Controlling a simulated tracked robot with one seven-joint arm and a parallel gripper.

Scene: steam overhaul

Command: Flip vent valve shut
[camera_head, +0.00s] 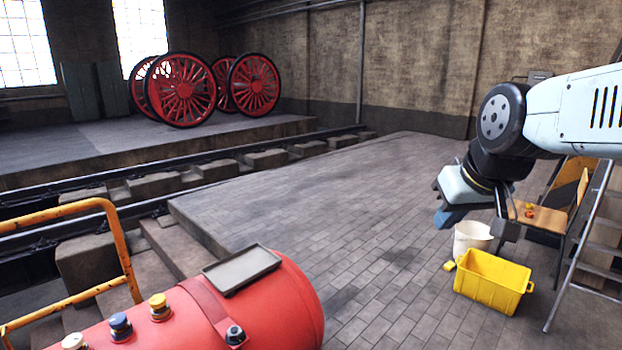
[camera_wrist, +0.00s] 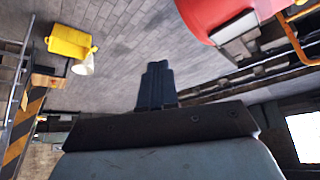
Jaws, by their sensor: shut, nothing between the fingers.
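A red tank (camera_head: 285,290) lies at the lower front of the head view. Along its top are a white knob (camera_head: 74,342), a blue knob (camera_head: 121,326) and a yellow knob (camera_head: 158,306), with a dark fitting (camera_head: 235,335) on its strap. I cannot tell which of these, if any, is the vent valve. My gripper (camera_head: 451,217) hangs over the floor, right of the tank and well apart from it. In the wrist view its dark blue fingers (camera_wrist: 156,72) are together and empty. The tank (camera_wrist: 213,12) shows there at the upper right, its knobs not visible.
A grey tray (camera_head: 242,268) sits on the tank. An orange rail (camera_head: 120,245) is at the left. The paved floor between is clear.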

